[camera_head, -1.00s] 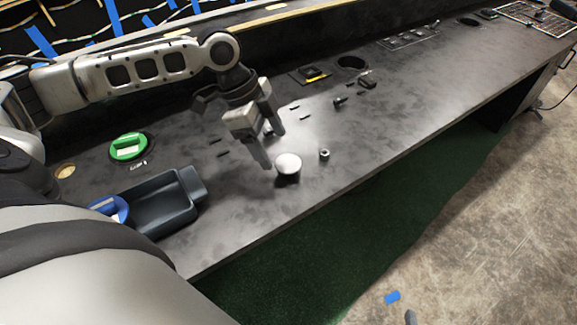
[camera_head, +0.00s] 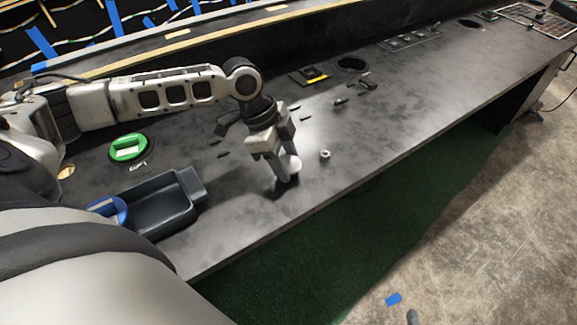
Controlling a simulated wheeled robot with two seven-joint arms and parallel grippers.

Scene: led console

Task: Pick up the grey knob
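The light grey round knob (camera_head: 296,165) is on the black console top, near its front edge. It is partly hidden by the fingers of my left gripper (camera_head: 287,162). That gripper points down at the knob, with one finger in front of it and the other close to its far side. Whether the fingers touch or squeeze the knob cannot be made out. My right gripper does not show.
A small grey nut-like piece (camera_head: 325,154) stands just right of the knob. A dark tray (camera_head: 192,184), a blue round part (camera_head: 108,209) and a green knob (camera_head: 128,147) lie to the left. Small dark parts (camera_head: 367,85) lie farther back.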

